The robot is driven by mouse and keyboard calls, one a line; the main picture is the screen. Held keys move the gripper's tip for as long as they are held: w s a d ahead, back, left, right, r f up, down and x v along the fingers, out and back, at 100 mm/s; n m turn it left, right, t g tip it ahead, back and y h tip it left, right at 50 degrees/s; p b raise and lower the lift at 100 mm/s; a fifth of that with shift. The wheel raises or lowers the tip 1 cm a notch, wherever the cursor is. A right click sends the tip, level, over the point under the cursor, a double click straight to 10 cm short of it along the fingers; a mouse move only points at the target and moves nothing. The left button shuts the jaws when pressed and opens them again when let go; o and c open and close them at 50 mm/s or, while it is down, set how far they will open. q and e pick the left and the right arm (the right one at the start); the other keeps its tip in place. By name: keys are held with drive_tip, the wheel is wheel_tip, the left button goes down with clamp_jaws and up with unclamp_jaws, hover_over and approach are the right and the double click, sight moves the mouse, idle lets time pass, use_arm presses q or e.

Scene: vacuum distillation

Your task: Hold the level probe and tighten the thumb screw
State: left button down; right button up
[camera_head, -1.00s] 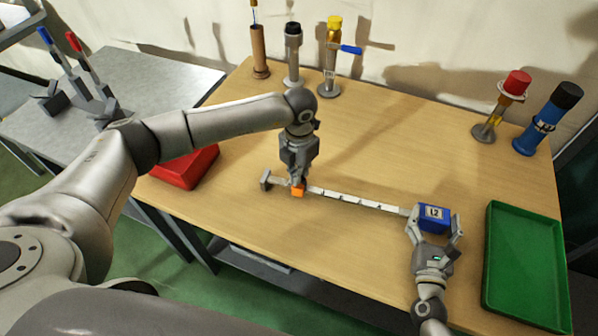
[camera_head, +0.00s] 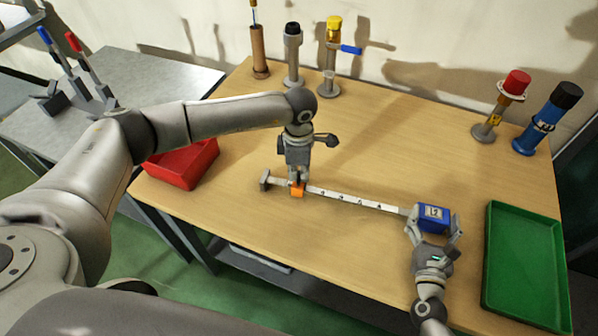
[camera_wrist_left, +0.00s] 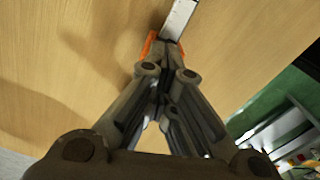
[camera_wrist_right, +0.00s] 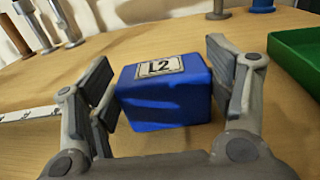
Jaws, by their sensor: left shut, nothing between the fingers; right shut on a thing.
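The level probe lies on the wooden table as a long white marked bar (camera_head: 350,199) with a blue block labelled L2 (camera_head: 434,218) at its right end and a grey end piece (camera_head: 265,180) at its left. An orange piece, seemingly the thumb screw (camera_head: 298,191), sits on the bar near the left end. My left gripper (camera_head: 298,181) points down at the orange piece, its fingers shut with nothing between them; in the left wrist view they hide most of the orange piece (camera_wrist_left: 149,44). My right gripper (camera_head: 434,233) is shut on the blue block (camera_wrist_right: 165,90), one finger on each side.
A green tray (camera_head: 490,285) stands right of my right gripper. A red bin (camera_head: 183,165) is at the left table edge, behind my left arm. Several upright fittings, including a blue cylinder (camera_head: 545,122), stand along the back.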

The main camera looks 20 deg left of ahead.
use_arm(q)
drive_tip(key=shift+m, duration=1.2)
drive_tip(key=shift+a, duration=0.1)
drive_tip(key=c, duration=1.8)
unclamp_jaws()
drive_tip(key=o, duration=0.4)
drive_tip(key=shift+o, duration=0.2)
